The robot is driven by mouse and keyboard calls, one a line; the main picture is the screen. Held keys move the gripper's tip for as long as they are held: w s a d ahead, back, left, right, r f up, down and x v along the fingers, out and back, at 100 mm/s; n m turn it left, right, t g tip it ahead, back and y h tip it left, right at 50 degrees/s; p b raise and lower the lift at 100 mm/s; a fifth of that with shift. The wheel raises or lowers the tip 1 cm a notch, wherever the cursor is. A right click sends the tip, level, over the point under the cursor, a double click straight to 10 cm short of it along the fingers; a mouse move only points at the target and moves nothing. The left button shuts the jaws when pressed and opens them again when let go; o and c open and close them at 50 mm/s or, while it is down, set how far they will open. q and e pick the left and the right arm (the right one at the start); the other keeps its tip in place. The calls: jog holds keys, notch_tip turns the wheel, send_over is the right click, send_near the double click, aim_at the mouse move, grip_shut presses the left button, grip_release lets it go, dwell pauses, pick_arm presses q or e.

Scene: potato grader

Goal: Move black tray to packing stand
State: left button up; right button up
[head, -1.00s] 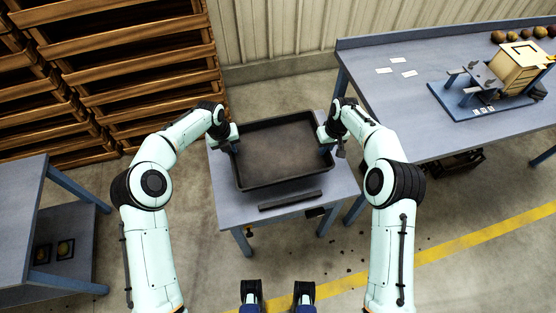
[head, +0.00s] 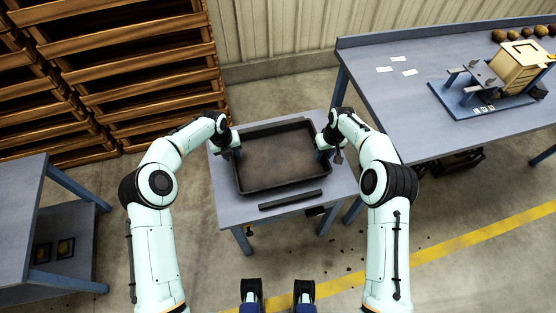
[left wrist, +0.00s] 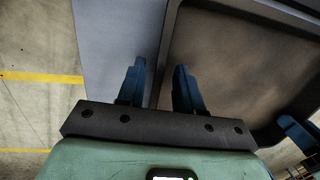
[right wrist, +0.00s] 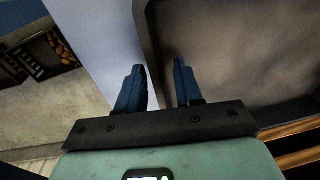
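The black tray (head: 285,188) is a shallow, empty rectangle. It appears to sit flat on a small blue-grey table (head: 230,211) in the middle of the head view. My left gripper (head: 238,153) is at the tray's left wall, and my right gripper (head: 322,153) is at its right wall. In the left wrist view the blue fingers (left wrist: 160,82) stand apart on either side of the tray wall, with a gap. In the right wrist view the fingers (right wrist: 159,80) also stand apart astride the wall. Contact under the tray is hidden.
A loose dark bar (head: 291,200) lies at the table's front edge. A blue-grey stand (head: 22,205) with a lower shelf is at left. A long bench (head: 405,115) with a wooden box (head: 516,70) is at right. Wooden crates (head: 135,80) are stacked behind left.

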pick_arm(q)
jog(key=shift+r, duration=0.15)
dwell(0.3)
pick_arm(e)
jog(key=shift+r, duration=0.35)
pick_arm(q)
notch_tip(320, 180, up, 12)
jog(key=s+a, duration=0.1)
jog(key=shift+a+f, duration=0.15)
jog(key=shift+f, duration=0.05)
pick_arm(e)
notch_tip(320, 180, up, 11)
jog(key=d, duration=0.1)
jog(key=shift+s+d+r, duration=0.15)
jog(key=shift+s+r, duration=0.05)
jog(key=shift+s, duration=0.05)
pick_arm(q)
jog(key=shift+s+r, duration=0.1)
